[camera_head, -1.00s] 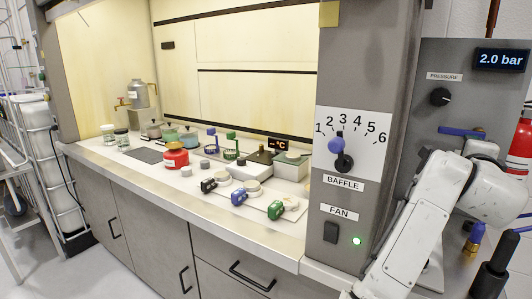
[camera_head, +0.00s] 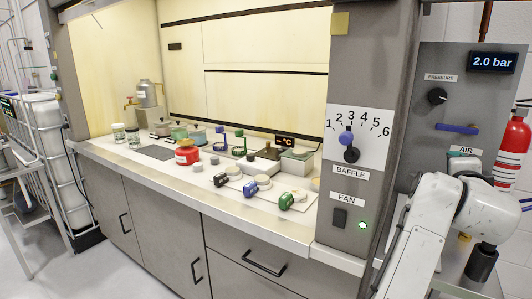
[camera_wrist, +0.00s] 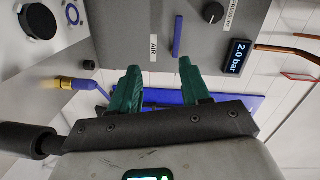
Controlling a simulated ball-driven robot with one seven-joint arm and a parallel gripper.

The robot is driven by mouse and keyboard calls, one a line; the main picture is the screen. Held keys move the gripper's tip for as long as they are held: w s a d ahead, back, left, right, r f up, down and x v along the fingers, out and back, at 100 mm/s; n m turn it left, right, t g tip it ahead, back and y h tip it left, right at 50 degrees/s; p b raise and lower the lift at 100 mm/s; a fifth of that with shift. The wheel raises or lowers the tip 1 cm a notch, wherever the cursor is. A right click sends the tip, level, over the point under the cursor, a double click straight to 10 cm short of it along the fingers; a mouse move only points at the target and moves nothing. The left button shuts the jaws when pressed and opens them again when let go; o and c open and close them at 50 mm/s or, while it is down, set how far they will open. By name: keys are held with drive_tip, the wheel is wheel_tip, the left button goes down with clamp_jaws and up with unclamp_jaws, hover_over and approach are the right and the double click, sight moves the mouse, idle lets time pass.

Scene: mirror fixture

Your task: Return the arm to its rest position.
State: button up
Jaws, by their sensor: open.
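My gripper (camera_wrist: 161,82) shows in the wrist view with its two green fingers spread apart and nothing between them. Beyond the fingers is the grey side panel with a blue bar handle (camera_wrist: 177,35). The fingers appear clear of this handle. In the head view my white arm (camera_head: 405,250) is bent at the lower right, in front of the side panel (camera_head: 415,135).
The pressure display (camera_head: 493,62) reads 2.0 bar. The baffle knob (camera_head: 348,145) points near 3, and the fan light (camera_head: 362,225) is green. A red extinguisher (camera_head: 512,150) hangs at right. Bottles and valves crowd the bench (camera_head: 130,155).

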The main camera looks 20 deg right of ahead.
drive_tip(key=a+f+n+y, duration=0.1)
drive_tip(key=a+f+n, duration=0.1)
drive_tip(key=f+n, duration=0.1)
drive_tip(key=s+a+f+n+g+y+p, duration=0.1)
drive_tip(key=a+f+n+y, duration=0.1)
drive_tip(key=f, duration=0.4)
drive_tip(key=s+a+f+n+y+p, duration=0.1)
drive_tip(key=a+f+n+y, duration=0.1)
drive_tip(key=f+n, duration=0.3)
drive_tip(key=shift+s+a+f, duration=0.1)
drive_tip(key=shift+s+a, duration=0.15)
drive_tip(key=shift+a, duration=0.55)
drive_tip(key=s+a+f+n+g+y+p, duration=0.1)
drive_tip(key=s+a+f+n, duration=0.2)
drive_tip(key=f, duration=0.2)
drive_tip(key=s+a+f+n+g+y, duration=0.2)
drive_tip(key=s+a+f+n, duration=0.1)
drive_tip(key=f, duration=0.3)
drive_tip(key=s+a+f+n+g+y, duration=0.1)
drive_tip(key=s+a+f+n+g, duration=0.1)
drive_tip(key=s+a+f, duration=0.2)
drive_tip(key=s+a+f+n+g+y+p, duration=0.1)
drive_tip(key=s+a+f, duration=0.4)
drive_tip(key=s, duration=0.6)
drive_tip(key=s+a+f+n+g+y+p, duration=0.1)
drive_tip(key=s+a+f+n+g, duration=0.3)
drive_tip(key=s, duration=0.4)
drive_tip(key=shift+a+f+n+y, duration=0.25)
drive_tip(key=shift+a+n+y, duration=0.35)
